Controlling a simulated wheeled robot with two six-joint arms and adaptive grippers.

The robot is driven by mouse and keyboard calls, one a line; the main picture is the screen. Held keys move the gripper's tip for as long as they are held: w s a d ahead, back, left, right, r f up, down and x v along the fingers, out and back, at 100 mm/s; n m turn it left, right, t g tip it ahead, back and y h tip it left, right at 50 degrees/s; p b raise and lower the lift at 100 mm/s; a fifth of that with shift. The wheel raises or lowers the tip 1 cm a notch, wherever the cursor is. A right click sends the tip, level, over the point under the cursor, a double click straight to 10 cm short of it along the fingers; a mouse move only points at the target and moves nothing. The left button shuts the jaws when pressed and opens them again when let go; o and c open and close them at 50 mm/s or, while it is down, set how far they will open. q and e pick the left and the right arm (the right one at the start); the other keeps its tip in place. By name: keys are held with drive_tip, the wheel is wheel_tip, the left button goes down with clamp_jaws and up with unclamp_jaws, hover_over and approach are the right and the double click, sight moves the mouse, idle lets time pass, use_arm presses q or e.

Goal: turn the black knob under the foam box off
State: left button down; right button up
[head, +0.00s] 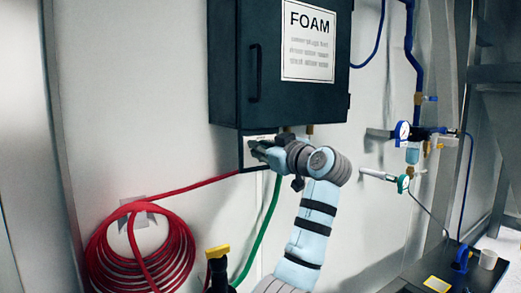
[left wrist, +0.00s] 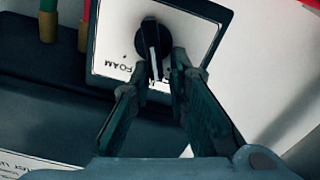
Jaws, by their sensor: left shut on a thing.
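The dark foam box (head: 230,70) with a white FOAM sign hangs on the wall in the head view. Under it is a white knob panel (head: 250,163), mostly covered by my left gripper (head: 260,152). In the left wrist view the black knob (left wrist: 150,38) sits on the white panel (left wrist: 195,35), with a white pointer line on it and the word FOAM beside it. My left gripper (left wrist: 160,75) is shut on the knob, its fingertips at the knob's two sides. The panel appears turned over in this view. My right gripper is not in view.
A coiled red hose (head: 140,250) hangs on the wall at the lower left. A green hose (head: 262,235) runs down behind my left arm. A black object with a yellow top (head: 218,252) stands at the bottom. A gauge (head: 403,130) and valves are at the right.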

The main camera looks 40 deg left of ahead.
use_arm(q)
drive_tip(key=n, duration=0.2)
drive_tip(key=s+n+b, duration=0.1)
drive_tip(key=n, duration=0.2)
drive_tip(key=shift+a+f+b, duration=0.1)
drive_tip(key=shift+f+b, duration=0.05)
drive_tip(key=shift+b, duration=0.15)
drive_tip(key=shift+n, duration=0.3)
drive_tip(key=c, duration=1.7)
unclamp_jaws()
drive_tip(key=shift+w, duration=0.15)
drive_tip(key=shift+w+d+f, duration=0.1)
drive_tip(key=shift+w+d, duration=0.05)
drive_tip(key=shift+d, duration=0.1)
drive_tip(key=shift+a, duration=0.1)
drive_tip(key=v, duration=1.2)
